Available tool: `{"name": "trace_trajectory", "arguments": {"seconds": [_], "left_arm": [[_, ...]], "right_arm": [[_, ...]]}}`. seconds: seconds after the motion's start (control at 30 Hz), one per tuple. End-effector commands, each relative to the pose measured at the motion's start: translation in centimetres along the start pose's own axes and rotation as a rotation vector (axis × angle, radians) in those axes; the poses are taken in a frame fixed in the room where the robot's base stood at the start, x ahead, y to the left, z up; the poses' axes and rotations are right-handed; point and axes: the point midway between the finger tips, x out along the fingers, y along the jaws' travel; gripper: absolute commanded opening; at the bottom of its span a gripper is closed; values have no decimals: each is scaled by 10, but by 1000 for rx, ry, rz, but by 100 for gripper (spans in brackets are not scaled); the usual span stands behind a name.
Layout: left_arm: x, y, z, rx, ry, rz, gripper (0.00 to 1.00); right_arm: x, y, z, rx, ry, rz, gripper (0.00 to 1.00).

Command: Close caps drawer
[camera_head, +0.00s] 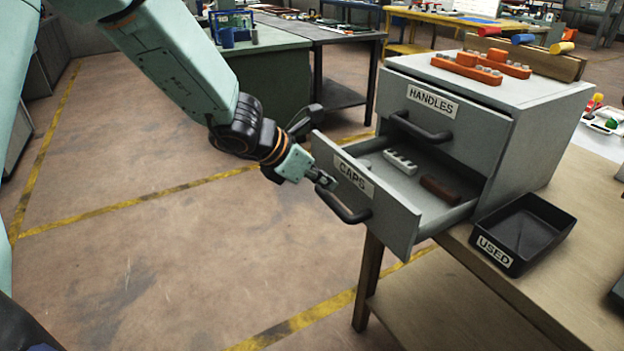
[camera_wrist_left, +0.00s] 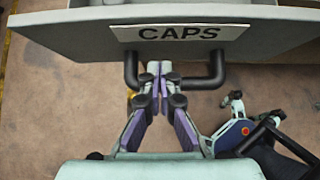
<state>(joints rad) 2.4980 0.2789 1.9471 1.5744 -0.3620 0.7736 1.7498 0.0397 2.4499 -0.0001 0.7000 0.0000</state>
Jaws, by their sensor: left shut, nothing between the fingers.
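The caps drawer (camera_head: 395,212) is pulled out of the grey cabinet (camera_head: 535,130) in the head view. Its front carries a CAPS label (camera_head: 353,178) and a black bar handle (camera_head: 345,210). A row of light caps and a dark brown piece lie inside it. My left gripper (camera_head: 325,181) is shut and empty at the drawer front, close to the handle. In the left wrist view the fingertips (camera_wrist_left: 160,70) are between the two ends of the handle (camera_wrist_left: 205,82), below the CAPS label (camera_wrist_left: 180,32). I cannot tell whether they touch the drawer. My right gripper is not in view.
Orange holders (camera_head: 467,70) stand on the cabinet top. A black USED tray (camera_head: 520,235) sits on the workbench (camera_head: 500,290) right of the open drawer. The floor left of the drawer is clear.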

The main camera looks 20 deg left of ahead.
Motion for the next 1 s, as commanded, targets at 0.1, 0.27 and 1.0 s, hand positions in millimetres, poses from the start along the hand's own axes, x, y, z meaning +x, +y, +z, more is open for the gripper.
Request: {"name": "trace_trajectory", "arguments": {"seconds": [0.1, 0.27, 1.0], "left_arm": [[17, 0, -1, 3, 2, 0, 0], [27, 0, 0, 1, 0, 0, 0], [44, 0, 18, 3, 1, 1, 0]], "right_arm": [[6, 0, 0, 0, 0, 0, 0], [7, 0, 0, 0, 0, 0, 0], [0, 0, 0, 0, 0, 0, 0]]}}
